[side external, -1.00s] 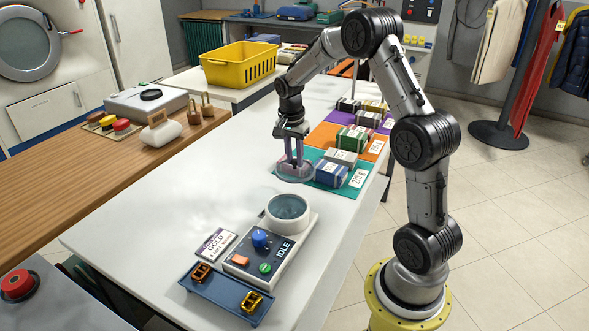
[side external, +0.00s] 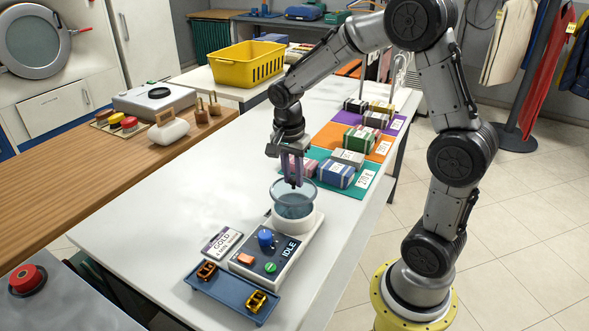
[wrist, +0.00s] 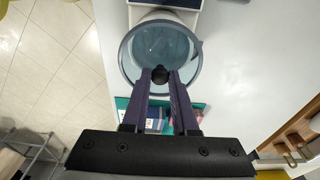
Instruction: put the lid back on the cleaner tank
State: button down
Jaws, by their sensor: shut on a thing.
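The clear round lid (side external: 294,187) is held level by its small black knob, which shows in the wrist view (wrist: 160,74). My gripper (side external: 293,180) is shut on this knob, its purple fingers pointing down. The cleaner tank (side external: 299,220) is a white round tub on a control unit marked IDLE (side external: 280,248). The lid is over the tank in the side view and hides much of its opening. In the wrist view the lid's rim (wrist: 125,65) overlaps the tank. I cannot tell whether lid and tank touch.
A blue tray (side external: 232,298) with small brown and yellow parts and a GOLD card (side external: 221,243) lie near the unit. Bundled cloths on coloured mats (side external: 350,186) stand behind the tank. The white table (side external: 190,200) is clear to the left.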

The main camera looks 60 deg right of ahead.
jog(key=shift+f, duration=2.15)
jog(key=shift+f, duration=0.2)
dwell(0.4)
jog(key=shift+c, duration=0.6)
grip_release()
jog(key=shift+r, duration=3.5)
grip_shut()
